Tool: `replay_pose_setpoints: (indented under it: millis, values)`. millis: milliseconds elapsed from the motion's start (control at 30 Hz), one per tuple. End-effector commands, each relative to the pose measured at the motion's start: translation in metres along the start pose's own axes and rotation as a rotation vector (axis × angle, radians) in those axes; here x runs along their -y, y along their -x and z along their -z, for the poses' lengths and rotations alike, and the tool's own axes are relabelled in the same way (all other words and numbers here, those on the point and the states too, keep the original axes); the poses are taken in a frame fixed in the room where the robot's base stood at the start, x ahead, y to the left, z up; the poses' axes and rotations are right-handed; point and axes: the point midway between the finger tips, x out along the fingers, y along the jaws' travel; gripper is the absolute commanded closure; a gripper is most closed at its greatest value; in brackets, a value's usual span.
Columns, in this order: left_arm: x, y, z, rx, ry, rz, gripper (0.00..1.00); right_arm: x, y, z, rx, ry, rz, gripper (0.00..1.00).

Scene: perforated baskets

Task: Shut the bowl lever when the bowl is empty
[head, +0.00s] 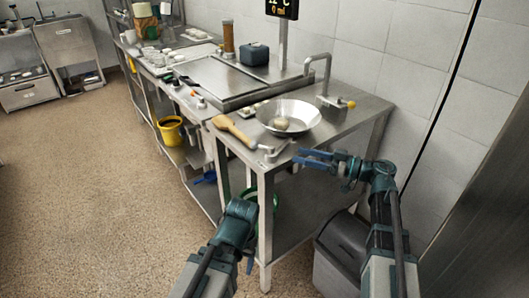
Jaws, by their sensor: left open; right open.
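A shallow metal bowl (307,116) sits near the corner of the steel counter, with a pale round lump (281,124) in it. A small metal lever (273,152) is at the counter's front edge, below the bowl. Its exact setting is hard to tell. My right gripper (312,160), with blue fingers, is open and empty just right of the lever, apart from it. My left gripper (250,225) is low in front of the counter, below the lever; its fingers are mostly hidden by its own arm.
A tap (326,74) with a yellow knob (350,104) stands behind the bowl. A display (283,8) reads 12 °C and 0 ml. A grey bin (338,262) is below right; the floor at left is clear.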

Motion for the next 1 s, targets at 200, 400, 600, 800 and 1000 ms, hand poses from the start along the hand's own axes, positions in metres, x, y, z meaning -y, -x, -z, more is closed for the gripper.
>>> replay_pose_setpoints:
  millis: [200,400,600,800,1000]
  values:
    - [0.0,0.0,0.0,0.0,0.0,0.0,0.33,0.002,-0.003,-0.001,0.006,-0.005,0.009,0.34]
    - [0.0,0.0,0.0,0.0,0.0,0.0,0.33,0.002,-0.032,-0.001,0.006,-0.004,0.011,0.34]
    - [0.0,0.0,0.0,0.0,0.0,0.0,0.33,0.002,-0.074,-0.001,0.005,-0.003,0.011,0.34]
    - [0.0,0.0,0.0,0.0,0.0,0.0,0.33,0.002,-0.109,-0.001,0.005,-0.003,0.01,0.34]
    - [0.0,0.0,0.0,0.0,0.0,0.0,0.33,0.002,-0.13,-0.001,0.004,-0.003,0.008,0.34]
